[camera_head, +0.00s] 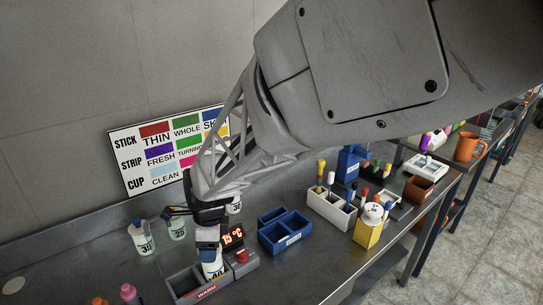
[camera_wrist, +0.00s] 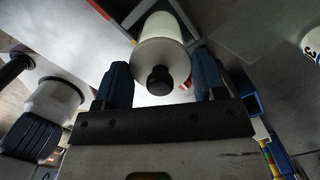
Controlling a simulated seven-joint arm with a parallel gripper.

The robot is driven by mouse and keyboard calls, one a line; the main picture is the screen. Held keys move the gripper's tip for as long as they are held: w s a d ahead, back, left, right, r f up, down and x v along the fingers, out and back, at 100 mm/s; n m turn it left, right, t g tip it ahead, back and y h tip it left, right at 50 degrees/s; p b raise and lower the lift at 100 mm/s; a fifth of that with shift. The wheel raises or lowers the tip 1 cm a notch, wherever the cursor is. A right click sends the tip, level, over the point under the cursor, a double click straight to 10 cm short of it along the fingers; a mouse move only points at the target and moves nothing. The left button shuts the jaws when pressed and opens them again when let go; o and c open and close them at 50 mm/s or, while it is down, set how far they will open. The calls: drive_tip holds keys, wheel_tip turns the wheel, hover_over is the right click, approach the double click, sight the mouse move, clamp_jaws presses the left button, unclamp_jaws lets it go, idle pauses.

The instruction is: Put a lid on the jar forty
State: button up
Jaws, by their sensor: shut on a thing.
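The jar forty (camera_head: 213,269), white with "40" on its side, is upright at the warming box (camera_head: 197,292). I cannot tell whether its base is down in a compartment. My gripper (camera_head: 208,239) points down at the jar's top, its blue fingers shut on it. In the wrist view, the white jar (camera_wrist: 160,30) shows between the fingers of my gripper (camera_wrist: 162,72), with a round pale top and a black knob (camera_wrist: 160,80) facing the palm. I cannot tell whether the knob belongs to a separate lid.
Jars (camera_head: 144,243) and (camera_head: 177,229) stand behind and left. A red temperature display (camera_head: 232,235) is close to my gripper. A blue divided box (camera_head: 286,236), a white rack (camera_head: 331,208) and a yellow container (camera_head: 368,233) stand to the right. The front left bench is partly free.

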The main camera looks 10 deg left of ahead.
drive_tip(key=shift+f, duration=0.3)
drive_tip(key=o, duration=1)
drive_tip(key=shift+r, duration=0.1)
drive_tip(key=shift+w+d+r, duration=0.1)
drive_tip(key=shift+d+r, duration=0.05)
drive_tip(key=shift+r, duration=1.1)
drive_tip(key=shift+s+d+r, duration=0.1)
drive_tip(key=shift+d+r, duration=0.05)
drive_tip(key=shift+r, duration=1.15)
drive_tip(key=shift+w+d+r, duration=0.1)
drive_tip(key=shift+d+r, duration=0.05)
drive_tip(key=shift+r, duration=1.1)
